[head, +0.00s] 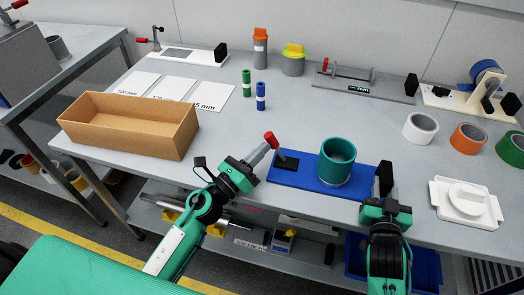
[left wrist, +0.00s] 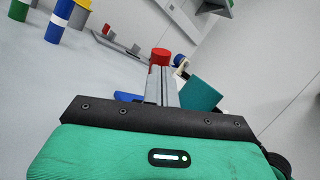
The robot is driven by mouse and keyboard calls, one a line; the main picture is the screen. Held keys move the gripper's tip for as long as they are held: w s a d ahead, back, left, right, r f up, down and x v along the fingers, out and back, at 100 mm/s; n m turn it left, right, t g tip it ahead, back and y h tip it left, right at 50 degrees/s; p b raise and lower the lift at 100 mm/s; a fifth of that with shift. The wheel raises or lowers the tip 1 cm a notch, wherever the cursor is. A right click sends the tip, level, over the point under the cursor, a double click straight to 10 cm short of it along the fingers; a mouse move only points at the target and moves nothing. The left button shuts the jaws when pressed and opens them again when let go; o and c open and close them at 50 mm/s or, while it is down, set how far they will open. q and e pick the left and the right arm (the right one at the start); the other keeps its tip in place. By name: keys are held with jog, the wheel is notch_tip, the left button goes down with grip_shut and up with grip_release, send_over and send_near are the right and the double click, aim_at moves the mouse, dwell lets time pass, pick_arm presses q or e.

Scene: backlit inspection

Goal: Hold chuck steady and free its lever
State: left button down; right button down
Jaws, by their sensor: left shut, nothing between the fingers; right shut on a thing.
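The chuck is a teal open-topped cup (head: 336,164) upright on a blue base plate (head: 312,179) near the table's front edge. Its lever has a red knob (head: 270,138) on a thin dark rod, leaning up and left from a dark block (head: 287,161) on the plate. My left gripper (head: 264,146) is shut and empty, its grey fingertips at the knob. In the left wrist view the red knob (left wrist: 160,57) shows just past the fingertips; contact is unclear. My right gripper (head: 384,192) is shut on the black grip block (head: 384,175) at the plate's right end; its fingers are largely hidden.
A cardboard box (head: 130,127) stands at left. Green (head: 247,83) and blue (head: 261,96) cylinders stand behind the lever. Tape rolls (head: 420,127) and a white fixture (head: 466,203) sit at right. Several other fixtures line the back. The table behind the chuck is clear.

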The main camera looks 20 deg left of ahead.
pick_arm(q)
jog(key=shift+d+r, duration=0.35)
jog(key=shift+d, duration=0.05)
pick_arm(e)
jog(key=shift+f, duration=0.3)
dwell(0.6)
pick_arm(q)
jog(key=shift+d+r+m+g, duration=0.35)
jog(key=shift+d+m+g, duration=0.2)
jog(key=shift+m, duration=0.45)
jog(key=shift+d+r+m+g, duration=0.35)
jog(key=shift+d+m+g, duration=0.15)
jog(key=shift+m, duration=0.5)
jog(key=shift+d+m+g+y, duration=0.6)
jog(key=shift+d+m, duration=0.5)
jog(key=shift+d, duration=0.45)
jog(key=shift+d+m+g+y, duration=0.4)
jog(key=shift+d+m+g, duration=0.25)
jog(key=shift+d+m, duration=0.7)
pick_arm(e)
jog(key=shift+r, duration=0.1)
pick_arm(q)
jog(key=shift+d+n, duration=0.25)
jog(key=shift+d, duration=0.05)
